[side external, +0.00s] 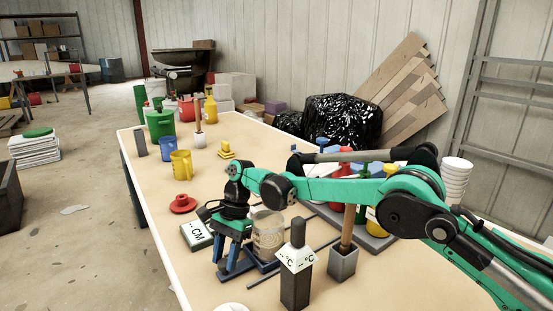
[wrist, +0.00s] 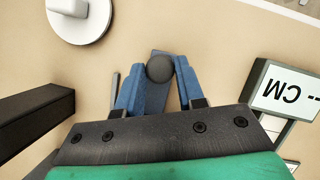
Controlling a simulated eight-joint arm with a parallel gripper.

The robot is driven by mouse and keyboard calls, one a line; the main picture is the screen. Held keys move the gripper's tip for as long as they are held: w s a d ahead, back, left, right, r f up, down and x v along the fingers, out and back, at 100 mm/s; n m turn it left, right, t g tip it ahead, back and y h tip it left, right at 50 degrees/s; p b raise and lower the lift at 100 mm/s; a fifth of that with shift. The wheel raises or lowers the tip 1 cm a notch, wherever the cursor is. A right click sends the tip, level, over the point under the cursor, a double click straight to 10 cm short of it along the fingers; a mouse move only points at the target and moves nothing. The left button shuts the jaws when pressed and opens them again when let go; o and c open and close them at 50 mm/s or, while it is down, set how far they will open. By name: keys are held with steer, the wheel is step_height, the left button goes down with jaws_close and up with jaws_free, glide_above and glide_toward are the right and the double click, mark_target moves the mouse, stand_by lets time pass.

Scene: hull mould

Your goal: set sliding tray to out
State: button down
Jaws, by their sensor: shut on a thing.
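The sliding tray (side external: 262,266) is a dark blue plate low on the table, in front of thin dark rails (side external: 318,246). A clear jar with tan contents (side external: 268,236) stands at it; whether it rests on the tray or behind it I cannot tell. My gripper (side external: 232,270) points down at the tray's near left end, with blue fingers. In the wrist view my gripper (wrist: 157,75) is shut on a dark round knob (wrist: 160,68), with the blue tray surface (wrist: 158,98) beneath it. In the side view the fingers hide the knob.
A dark box-shaped thermometer (side external: 296,275) and a grey block with a wooden handle (side external: 343,262) stand close on the right. A CM gauge (side external: 196,235) and a red knobbed disc (side external: 183,204) lie on the left. The table's left edge is near.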

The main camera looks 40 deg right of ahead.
steer(key=shift+a, duration=1.65)
steer(key=c, duration=0.5)
jaws_free()
steer(key=shift+c, duration=0.2)
steer(key=shift+d, duration=0.1)
steer(key=shift+d+r, duration=0.1)
steer(key=shift+r, duration=0.25)
steer(key=shift+v, duration=2.5)
